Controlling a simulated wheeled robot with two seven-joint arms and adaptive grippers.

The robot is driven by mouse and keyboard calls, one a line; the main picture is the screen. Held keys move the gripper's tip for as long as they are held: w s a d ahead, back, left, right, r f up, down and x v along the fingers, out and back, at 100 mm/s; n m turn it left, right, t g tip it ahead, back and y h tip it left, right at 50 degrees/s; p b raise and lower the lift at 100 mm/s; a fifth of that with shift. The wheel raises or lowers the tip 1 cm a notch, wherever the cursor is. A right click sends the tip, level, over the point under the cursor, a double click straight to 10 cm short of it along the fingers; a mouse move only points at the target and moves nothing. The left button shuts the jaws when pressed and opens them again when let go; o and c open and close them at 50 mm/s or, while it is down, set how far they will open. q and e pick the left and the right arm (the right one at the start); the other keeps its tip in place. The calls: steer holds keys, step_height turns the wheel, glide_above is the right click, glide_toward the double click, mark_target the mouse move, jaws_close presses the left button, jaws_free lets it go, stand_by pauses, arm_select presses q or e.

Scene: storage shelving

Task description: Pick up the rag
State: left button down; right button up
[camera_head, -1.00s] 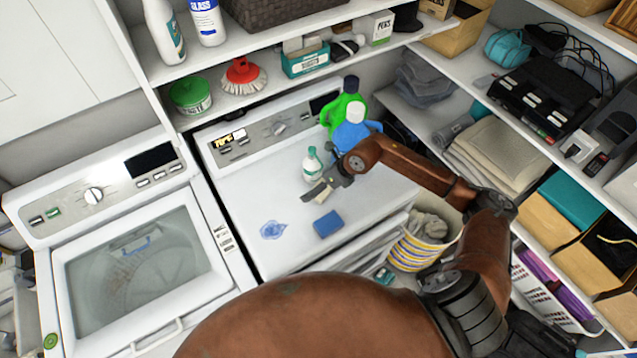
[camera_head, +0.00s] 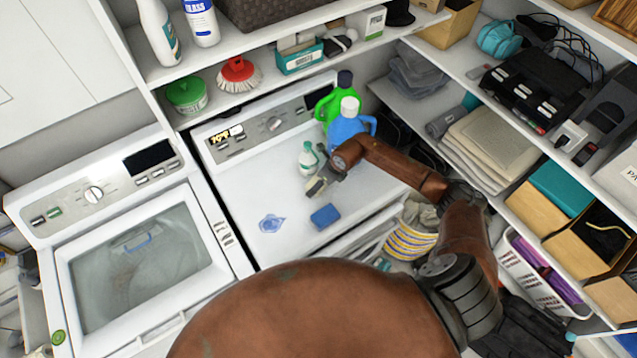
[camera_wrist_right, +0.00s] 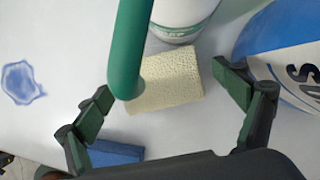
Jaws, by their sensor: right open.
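A cream, textured piece that looks like the rag (camera_wrist_right: 172,82) lies on the white machine top, beside the white soap bottle (camera_wrist_right: 182,22). It also shows, small and partly covered, in the head view (camera_head: 314,186). My right gripper (camera_wrist_right: 165,97) is open, with its fingers apart on either side of the cream piece; the head view shows this gripper (camera_head: 322,181) close to the bottle (camera_head: 308,160). The bottle's green nozzle (camera_wrist_right: 129,45) crosses in front of the piece's left end and hides part of it. My left gripper is not in view.
A blue sponge (camera_head: 325,216) lies near the gripper, with a blue spill (camera_head: 271,223) to its left. Blue (camera_head: 348,128) and green (camera_head: 327,108) jugs stand behind. Shelves border the back and right. The machine top's left side is mostly clear.

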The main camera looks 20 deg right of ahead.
steer(key=shift+c, duration=0.7)
steer(key=c, duration=1.1)
steer(key=shift+r, duration=0.15)
steer(key=shift+r+b, duration=0.5)
steer(key=s+r+b, duration=0.5)
steer(key=s+r, duration=0.6)
steer(key=s, duration=0.3)
steer(key=shift+a+r, duration=0.3)
steer(key=shift+r, duration=0.1)
